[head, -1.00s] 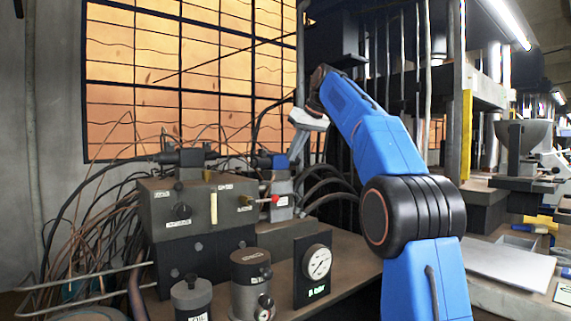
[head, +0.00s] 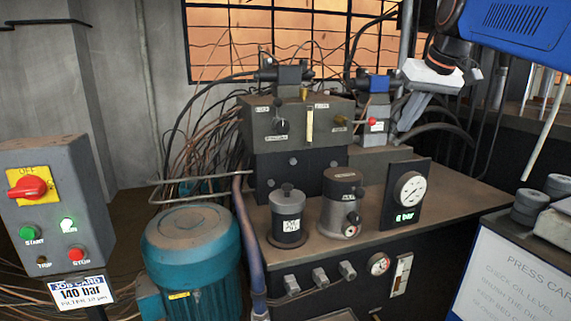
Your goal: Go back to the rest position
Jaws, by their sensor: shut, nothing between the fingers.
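My gripper (head: 409,114) hangs at the upper right of the head view, below my blue arm. Its pale body points down and to the left, and its grey fingers are together with nothing seen in them. In the picture it overlaps the hoses behind the valve with the red knob (head: 372,121). I cannot tell how far it is from them. Most of my arm is cut off by the top and right edges.
A grey hydraulic block (head: 297,123), two canisters and a dial gauge (head: 410,190) stand on the bench (head: 450,205). A switch box (head: 50,205), a job card (head: 82,292) and a teal motor (head: 192,245) are at left. A press card panel (head: 510,275) is at lower right.

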